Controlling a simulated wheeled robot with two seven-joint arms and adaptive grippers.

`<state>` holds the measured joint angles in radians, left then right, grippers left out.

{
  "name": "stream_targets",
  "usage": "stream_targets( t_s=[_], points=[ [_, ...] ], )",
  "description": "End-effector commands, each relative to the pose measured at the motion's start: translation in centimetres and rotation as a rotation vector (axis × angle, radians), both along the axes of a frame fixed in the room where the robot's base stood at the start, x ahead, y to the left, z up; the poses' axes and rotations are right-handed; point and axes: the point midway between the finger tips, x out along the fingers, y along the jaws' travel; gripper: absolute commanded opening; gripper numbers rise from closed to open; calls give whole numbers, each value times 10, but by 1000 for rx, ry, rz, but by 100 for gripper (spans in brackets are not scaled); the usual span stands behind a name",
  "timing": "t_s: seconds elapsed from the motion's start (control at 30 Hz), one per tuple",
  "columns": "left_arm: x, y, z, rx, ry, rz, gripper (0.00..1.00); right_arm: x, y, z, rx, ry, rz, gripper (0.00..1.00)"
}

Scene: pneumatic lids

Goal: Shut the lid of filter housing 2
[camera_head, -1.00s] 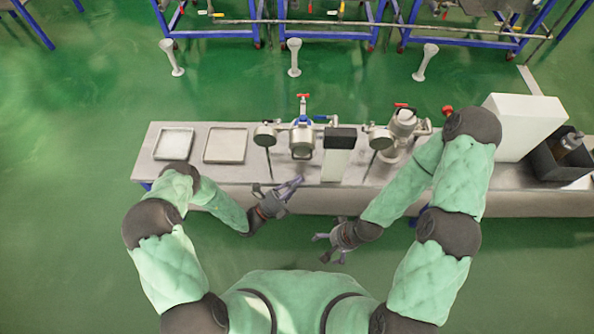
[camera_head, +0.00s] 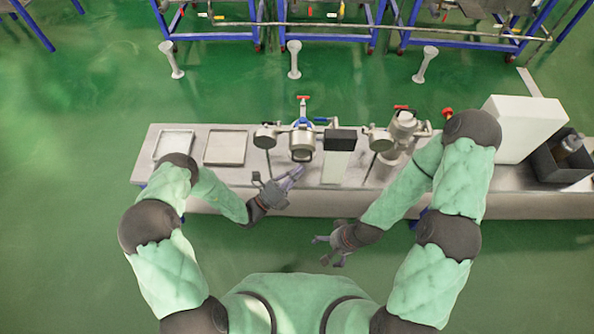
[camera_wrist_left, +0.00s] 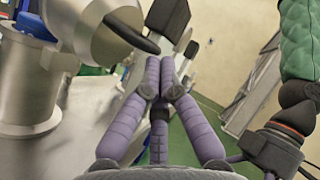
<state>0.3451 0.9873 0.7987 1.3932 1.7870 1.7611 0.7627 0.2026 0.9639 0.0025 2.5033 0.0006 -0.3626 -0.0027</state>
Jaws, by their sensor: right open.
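Two metal filter housings stand on the bench, a left one (camera_head: 303,143) and a right one (camera_head: 403,124); I cannot read which is number 2. The left one has a blue ring at its top and a silver round part tilted toward me, seemingly its lid. My right gripper (camera_head: 320,248) is open and empty before the bench.
Two shallow trays (camera_head: 225,163) lie on the bench's left part. A white box (camera_head: 522,130) and dark bin (camera_head: 562,175) fill the right end.

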Motion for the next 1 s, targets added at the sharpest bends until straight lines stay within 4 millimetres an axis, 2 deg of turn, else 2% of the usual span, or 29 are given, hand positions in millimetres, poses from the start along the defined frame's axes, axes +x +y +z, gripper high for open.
stream_targets(
  t_s=[0.03, 0.67, 0.77, 1.0],
  points=[
    [0, 0, 5, 0, 19, 0, 0, 0, 0, 7, 0, 0, 0, 100],
    [3, 1, 16, -1, 171, 1, 0, 0, 0, 30, 0, 0, 0, 100],
    [5, 1, 21, -2, 226, 2, 0, 0, 0, 39, 0, 0, 0, 100],
    [10, 0, 37, -3, 226, 1, 0, 0, 0, 67, 0, 0, 0, 100]
  ],
)
